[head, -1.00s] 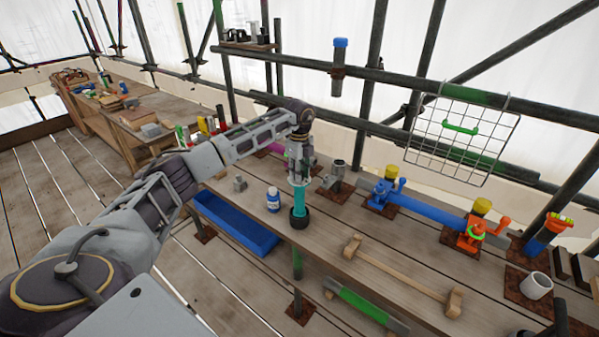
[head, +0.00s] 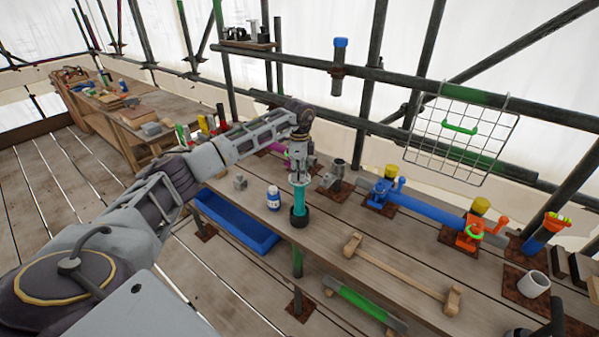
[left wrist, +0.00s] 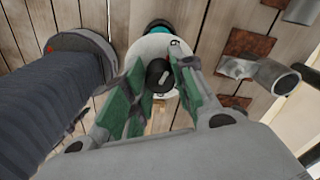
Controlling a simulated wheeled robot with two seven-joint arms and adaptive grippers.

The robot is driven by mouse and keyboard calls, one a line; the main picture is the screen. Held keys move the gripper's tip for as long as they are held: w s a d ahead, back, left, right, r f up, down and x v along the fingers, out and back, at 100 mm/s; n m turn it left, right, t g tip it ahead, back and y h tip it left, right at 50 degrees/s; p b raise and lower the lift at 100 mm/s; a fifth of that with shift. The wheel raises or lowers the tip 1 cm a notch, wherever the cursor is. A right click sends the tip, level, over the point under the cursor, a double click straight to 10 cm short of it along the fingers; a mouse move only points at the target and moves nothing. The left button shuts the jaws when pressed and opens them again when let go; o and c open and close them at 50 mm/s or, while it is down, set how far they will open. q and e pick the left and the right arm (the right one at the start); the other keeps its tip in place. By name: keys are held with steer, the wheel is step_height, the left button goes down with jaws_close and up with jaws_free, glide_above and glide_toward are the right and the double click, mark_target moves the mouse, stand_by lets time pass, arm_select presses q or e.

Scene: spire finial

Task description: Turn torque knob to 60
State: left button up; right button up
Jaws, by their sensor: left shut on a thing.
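The teal torque tool (head: 299,201) stands upright on the bench with its black end (head: 299,218) down. In the left wrist view its top is a pale round dial face (left wrist: 150,48) with a black knob (left wrist: 158,76) that has a light pointer mark. My left gripper (head: 299,178) comes down from above onto the top of the tool. In the left wrist view its green-padded fingers (left wrist: 155,80) lie on both sides of the knob, shut on it. Scale numbers are too small to read. My right gripper is not in view.
A white bottle with a blue label (head: 273,199) stands close left of the tool. A blue tray (head: 236,222) is at the bench's left edge.

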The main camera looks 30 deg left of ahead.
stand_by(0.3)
arm_select(q)
steer(key=o, duration=1.1)
steer(key=shift+c, duration=0.2)
step_height(320, 180, up, 12)
stand_by(0.5)
